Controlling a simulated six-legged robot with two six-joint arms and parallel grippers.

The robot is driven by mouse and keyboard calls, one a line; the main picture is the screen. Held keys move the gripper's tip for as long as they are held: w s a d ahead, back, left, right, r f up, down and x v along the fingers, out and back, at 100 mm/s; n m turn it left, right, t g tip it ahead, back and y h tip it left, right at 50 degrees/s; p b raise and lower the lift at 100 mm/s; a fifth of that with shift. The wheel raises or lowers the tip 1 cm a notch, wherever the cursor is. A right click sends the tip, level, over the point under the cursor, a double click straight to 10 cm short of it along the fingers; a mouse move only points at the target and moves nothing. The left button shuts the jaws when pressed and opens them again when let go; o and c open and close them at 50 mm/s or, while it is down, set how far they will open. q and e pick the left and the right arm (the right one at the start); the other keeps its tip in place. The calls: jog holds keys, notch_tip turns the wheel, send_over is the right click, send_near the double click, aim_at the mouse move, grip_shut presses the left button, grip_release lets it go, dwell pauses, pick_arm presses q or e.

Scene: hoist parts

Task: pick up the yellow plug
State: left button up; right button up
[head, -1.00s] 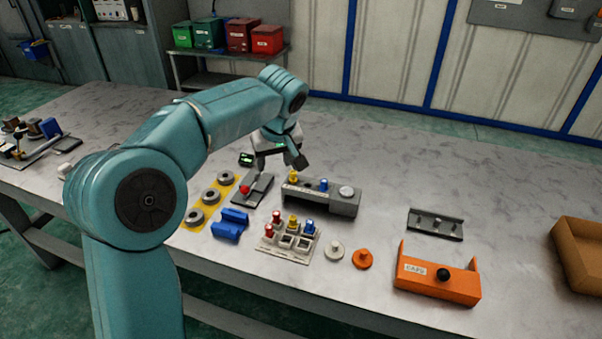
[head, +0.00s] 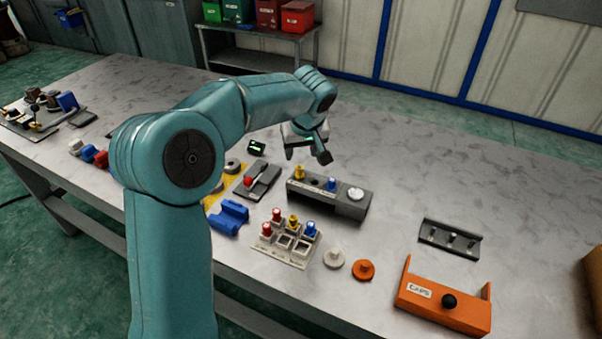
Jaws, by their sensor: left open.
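One yellow plug (head: 299,172) stands in the left end of a dark grey block (head: 346,208). A second yellow plug (head: 293,222) stands in a pale sorting tray (head: 283,258). My left gripper (head: 307,157) is open and looks empty. It appears over or just behind the grey block's left end, close to the first yellow plug in the picture. I cannot tell its exact height, and no contact shows. My right gripper is out of view.
A blue plug (head: 331,184) and a white round button (head: 356,194) share the block. A lever plate (head: 264,178) and blue pieces (head: 229,216) lie left. An orange caps holder (head: 445,305) and dark rack (head: 449,239) stand right.

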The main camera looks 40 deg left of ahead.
aim_at(300, 167)
pick_arm(q)
jog(key=x, duration=0.4)
jog(key=shift+w+f, duration=0.25)
jog(key=shift+f, duration=0.15)
jog(key=shift+a+f, duration=0.3)
jog(key=shift+f, duration=0.15)
jog(key=x, duration=0.2)
jog(key=p+x, duration=0.1)
jog(key=x, duration=0.1)
jog(key=shift+w, duration=0.3)
jog(key=shift+a+f, duration=0.15)
jog(key=shift+f, duration=0.15)
grip_shut()
